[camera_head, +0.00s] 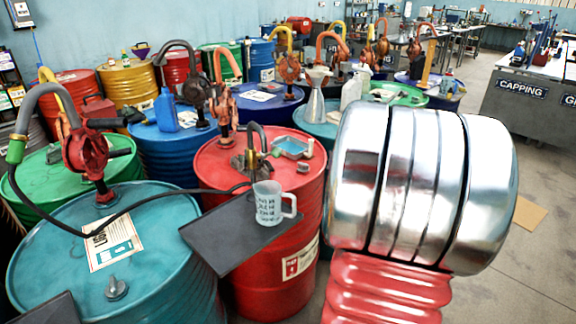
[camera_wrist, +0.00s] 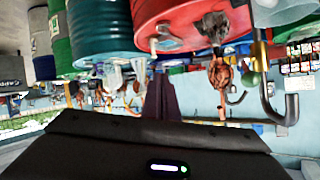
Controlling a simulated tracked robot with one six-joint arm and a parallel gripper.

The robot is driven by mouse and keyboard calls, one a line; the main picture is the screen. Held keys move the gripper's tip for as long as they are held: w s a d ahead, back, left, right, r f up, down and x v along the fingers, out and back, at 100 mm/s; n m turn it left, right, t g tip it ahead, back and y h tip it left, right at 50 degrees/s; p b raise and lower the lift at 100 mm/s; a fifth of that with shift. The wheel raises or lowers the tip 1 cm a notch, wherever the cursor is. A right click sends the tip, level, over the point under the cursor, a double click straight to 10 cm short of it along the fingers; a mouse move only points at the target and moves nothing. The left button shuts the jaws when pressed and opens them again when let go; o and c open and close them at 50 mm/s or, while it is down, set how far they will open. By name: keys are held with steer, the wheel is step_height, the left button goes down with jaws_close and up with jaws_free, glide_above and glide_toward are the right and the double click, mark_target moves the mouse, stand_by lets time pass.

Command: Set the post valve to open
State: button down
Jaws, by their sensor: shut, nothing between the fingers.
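The wrist view is upside down. My gripper (camera_wrist: 164,82) shows as dark shut fingers, empty and apart from the fitting.
A teal drum (camera_head: 150,270) stands front left, with a red pump (camera_head: 88,150) and a black hose (camera_head: 150,203). More drums with pumps crowd behind. Open floor (camera_head: 520,270) lies at right.

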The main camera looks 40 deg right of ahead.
steer(key=s+d+f+m+g+h, duration=0.1)
steer(key=s+d+f+m+g, duration=0.2)
steer(key=s+f+m, duration=0.3)
steer(key=s+d+f+m+g+h, duration=0.1)
steer(key=s+d+f+m+g, duration=0.1)
steer(key=s+f+m+g, duration=0.35)
steer(key=s+a+f+m+y, duration=0.5)
steer(key=s+a+f+y, duration=0.15)
steer(key=a+f, duration=0.55)
steer(key=w+a+r+m+t+y, duration=0.1)
steer(key=w+a+m+t+y, duration=0.4)
steer(key=w+a, duration=0.4)
steer(key=w+d+r+t+h, duration=0.2)
steer(key=w+d+r+t, duration=0.1)
steer(key=r, duration=0.5)
steer(key=w+d+r+t+h, duration=0.2)
steer(key=w+r+t+h, duration=0.1)
steer(key=r+t, duration=0.4)
step_height(320, 180, up, 2)
steer(key=shift+w+d+r+m+h, duration=0.2)
steer(key=shift+w+d+m+h, duration=0.2)
steer(key=shift+w, duration=0.5)
